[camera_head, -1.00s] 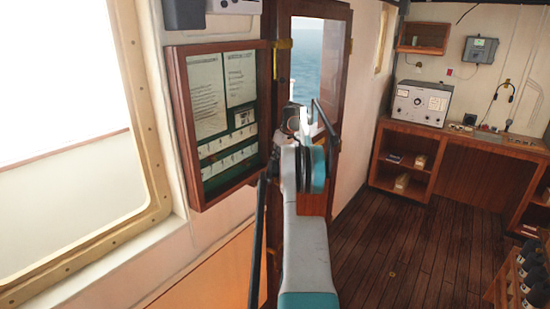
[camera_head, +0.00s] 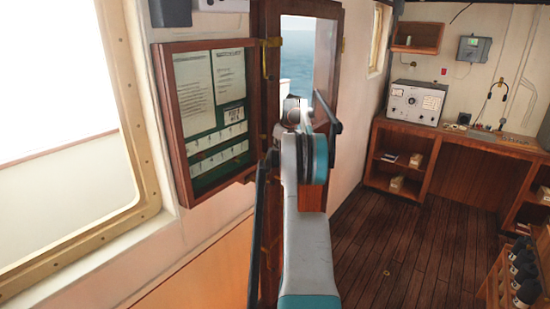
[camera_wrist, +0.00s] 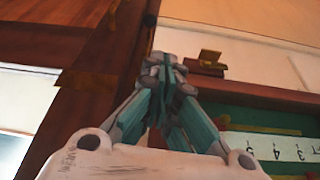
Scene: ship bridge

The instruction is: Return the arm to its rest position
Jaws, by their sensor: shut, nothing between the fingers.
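My arm (camera_head: 305,235), grey and teal, rises through the middle of the head view, in front of the wooden door. My gripper (camera_wrist: 165,65) shows in the wrist view with its teal and grey fingers together and nothing between them. I cannot make it out in the head view, where my own arm links cover that area. Behind the fingers in the wrist view are a wooden frame, a brass fitting (camera_wrist: 208,57) and a green board with a numbered white strip (camera_wrist: 268,146). I cannot tell how far the fingers are from these.
A wooden-framed notice case (camera_head: 213,115) hangs on the left wall, close beside my arm. A large window (camera_head: 70,150) is at far left. A desk (camera_head: 450,132) with a radio set (camera_head: 415,102) stands at back right. A bottle rack (camera_head: 497,285) is at lower right. The plank floor (camera_head: 400,255) between is clear.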

